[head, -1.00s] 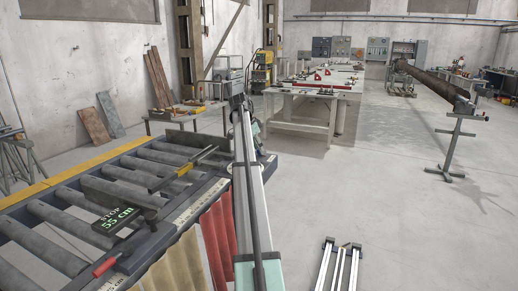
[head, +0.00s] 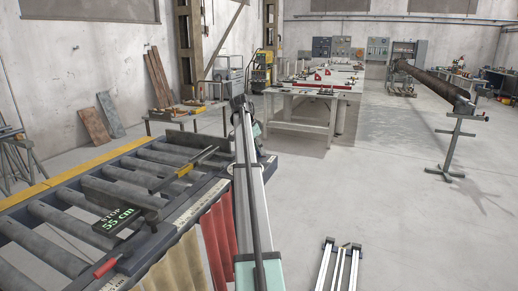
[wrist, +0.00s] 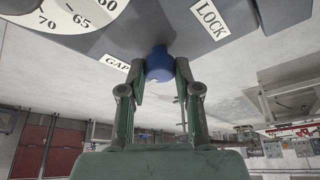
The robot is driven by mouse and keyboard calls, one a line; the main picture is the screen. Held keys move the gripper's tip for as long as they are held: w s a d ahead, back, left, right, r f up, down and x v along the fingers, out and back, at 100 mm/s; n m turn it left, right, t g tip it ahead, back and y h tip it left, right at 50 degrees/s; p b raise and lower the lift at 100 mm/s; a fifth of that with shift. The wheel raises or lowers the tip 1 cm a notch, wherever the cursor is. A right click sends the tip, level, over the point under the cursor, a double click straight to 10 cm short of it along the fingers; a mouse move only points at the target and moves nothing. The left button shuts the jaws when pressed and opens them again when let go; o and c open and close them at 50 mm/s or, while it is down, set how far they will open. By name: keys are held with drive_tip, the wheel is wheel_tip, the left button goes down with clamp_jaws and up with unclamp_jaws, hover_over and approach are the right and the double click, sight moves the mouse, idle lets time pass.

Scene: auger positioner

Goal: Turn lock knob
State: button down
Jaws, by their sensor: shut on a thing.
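In the wrist view a round blue knob (wrist: 159,66) sticks out from the edge of a dark grey panel (wrist: 150,25). My gripper (wrist: 160,78) has its two green fingers closed on the knob, one on each side. A white LOCK label (wrist: 209,17) is on the panel to the upper right of the knob. A GAP label (wrist: 117,64) is to its left, partly covered by a finger. In the head view the knob and fingertips cannot be made out behind my arm.
A white dial (wrist: 75,14) with numbers sits on the panel at upper left. In the head view a roller conveyor (head: 75,228) with a STOP 55 cm sign (head: 118,220) stands at left. Red and yellow curtain strips (head: 217,237) hang beside my arm.

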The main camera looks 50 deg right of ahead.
drive_tip(key=n+p, duration=0.1)
drive_tip(key=n+t+p, duration=0.1)
drive_tip(key=n, duration=0.2)
drive_tip(key=shift+s+a+r+n+t+p, duration=0.1)
drive_tip(key=shift+s+n+t+p, duration=0.2)
drive_tip(key=shift+t+p, duration=0.1)
drive_tip(key=n+t+p, duration=0.1)
drive_tip(key=n+p, duration=0.1)
drive_tip(key=n, duration=0.2)
drive_tip(key=shift+n+t, duration=0.3)
drive_tip(key=shift+t, duration=0.1)
drive_tip(key=n+t+p, duration=0.1)
drive_tip(key=n, duration=0.2)
drive_tip(key=shift+n+y+p, duration=0.3)
drive_tip(key=shift+y+p, duration=0.05)
drive_tip(key=shift+y, duration=0.05)
drive_tip(key=shift+d+n+t+y+p, duration=0.1)
drive_tip(key=shift+n+t+y+p, duration=0.25)
drive_tip(key=shift+n, duration=0.75)
drive_tip(key=shift+d+n+t+y+p, duration=0.1)
drive_tip(key=shift+n+t+y+p, duration=0.2)
drive_tip(key=shift+n, duration=0.8)
drive_tip(key=c, duration=0.8)
unclamp_jaws()
